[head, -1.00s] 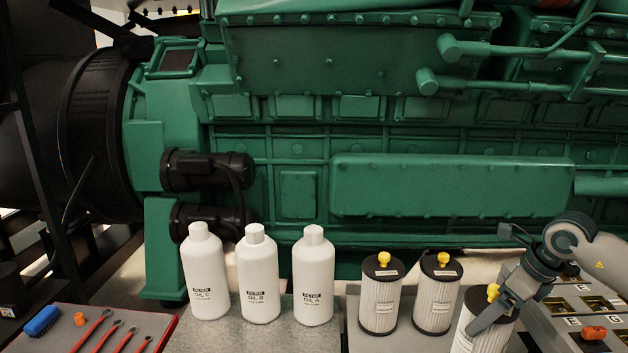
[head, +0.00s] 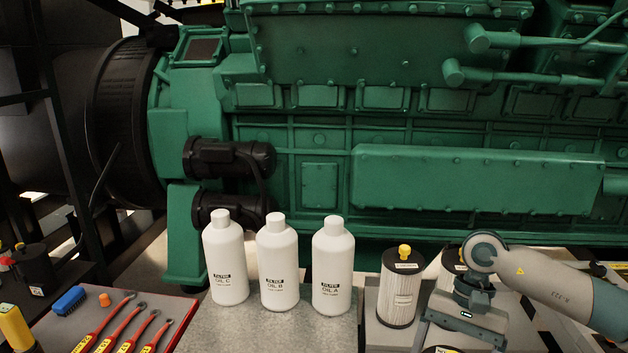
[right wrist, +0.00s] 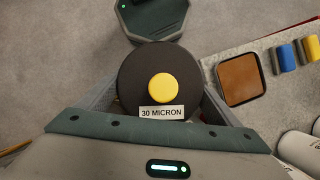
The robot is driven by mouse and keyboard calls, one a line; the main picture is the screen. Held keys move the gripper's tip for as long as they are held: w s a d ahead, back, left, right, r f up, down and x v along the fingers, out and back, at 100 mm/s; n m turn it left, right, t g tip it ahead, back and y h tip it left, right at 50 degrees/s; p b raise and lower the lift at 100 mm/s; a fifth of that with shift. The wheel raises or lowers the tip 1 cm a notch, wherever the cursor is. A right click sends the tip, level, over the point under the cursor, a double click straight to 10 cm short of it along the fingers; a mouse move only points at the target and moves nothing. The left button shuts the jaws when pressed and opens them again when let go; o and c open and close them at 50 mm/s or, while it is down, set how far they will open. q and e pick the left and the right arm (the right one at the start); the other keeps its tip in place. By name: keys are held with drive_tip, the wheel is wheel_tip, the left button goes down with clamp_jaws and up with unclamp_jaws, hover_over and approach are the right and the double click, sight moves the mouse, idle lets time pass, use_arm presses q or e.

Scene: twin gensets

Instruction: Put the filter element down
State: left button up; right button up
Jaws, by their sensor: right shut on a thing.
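My right gripper (head: 440,338) is shut on a filter element (head: 440,351), of which only a bit of the dark top shows at the bottom edge of the head view. In the right wrist view the gripper (right wrist: 162,100) has its fingers on both sides of this element's black round cap (right wrist: 140,75), with a yellow knob and a "30 MICRON" label. Two other white pleated filter elements stand upright behind it: one in full view (head: 400,290), one partly hidden by my right arm (head: 447,268). My left gripper is in neither view.
Three white oil filter bottles (head: 278,265) stand left of the filter elements. The wrist view shows a brown pad (right wrist: 240,79) on a grey top and bare floor (right wrist: 60,50) beside the element. A green engine (head: 480,180) stands behind.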

drive_tip(key=s+a+n+h, duration=0.1)
drive_tip(key=n, duration=0.1)
drive_tip(key=s+a+n, duration=0.1)
drive_tip(key=s+n, duration=0.1)
drive_tip(key=s+a+n+h, duration=0.1)
drive_tip(key=n, duration=0.1)
drive_tip(key=shift+s+a+f+n+g+h, duration=0.2)
drive_tip(key=shift+s+n+g+h, duration=0.1)
drive_tip(key=shift+n, duration=0.1)
drive_tip(key=shift+f, duration=0.1)
